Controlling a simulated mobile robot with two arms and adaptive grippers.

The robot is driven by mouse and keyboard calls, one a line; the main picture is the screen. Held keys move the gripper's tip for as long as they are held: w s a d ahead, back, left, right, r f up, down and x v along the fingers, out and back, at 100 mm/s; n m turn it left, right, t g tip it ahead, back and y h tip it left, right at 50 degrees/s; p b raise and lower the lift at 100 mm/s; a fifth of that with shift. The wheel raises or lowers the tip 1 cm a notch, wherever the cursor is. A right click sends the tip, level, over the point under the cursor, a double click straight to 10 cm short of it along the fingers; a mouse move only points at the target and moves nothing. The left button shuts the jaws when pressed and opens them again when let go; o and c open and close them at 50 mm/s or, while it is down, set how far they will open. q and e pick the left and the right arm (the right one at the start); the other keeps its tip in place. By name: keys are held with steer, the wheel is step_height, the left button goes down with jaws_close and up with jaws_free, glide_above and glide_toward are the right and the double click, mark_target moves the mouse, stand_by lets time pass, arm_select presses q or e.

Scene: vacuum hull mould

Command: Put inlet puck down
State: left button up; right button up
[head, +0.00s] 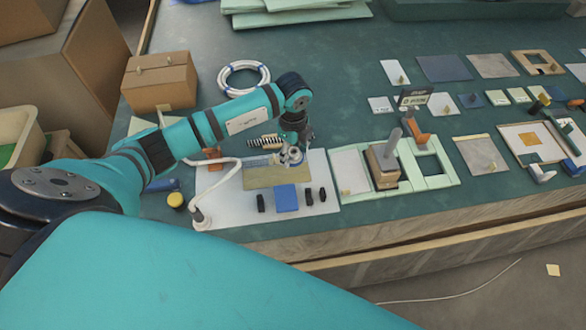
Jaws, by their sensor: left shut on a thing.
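My left gripper (293,150) points down over the white board (228,213) in the middle of the table. It is shut on a small pale ring-like piece, which looks like the inlet puck (290,157). The fingers partly hide the puck. It is low over the back edge of a tan mesh-like sheet (270,177) on the board; I cannot tell if it touches the sheet. My right gripper is not in view.
A blue block (287,198) and several small black pieces lie along the board's front. A coiled white hose (243,75) and a cardboard box (160,82) stand behind left. A pale green frame (436,181) with a wooden block (381,164) stands right.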

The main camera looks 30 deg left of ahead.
mark_target(293, 172)
arm_select(q)
step_height(293, 172, down, 8)
steer(key=shift+w+r, duration=0.1)
steer(key=shift+r, duration=0.15)
steer(key=shift+f, duration=0.1)
steer(key=o, duration=1.3)
steer(key=shift+o, duration=0.2)
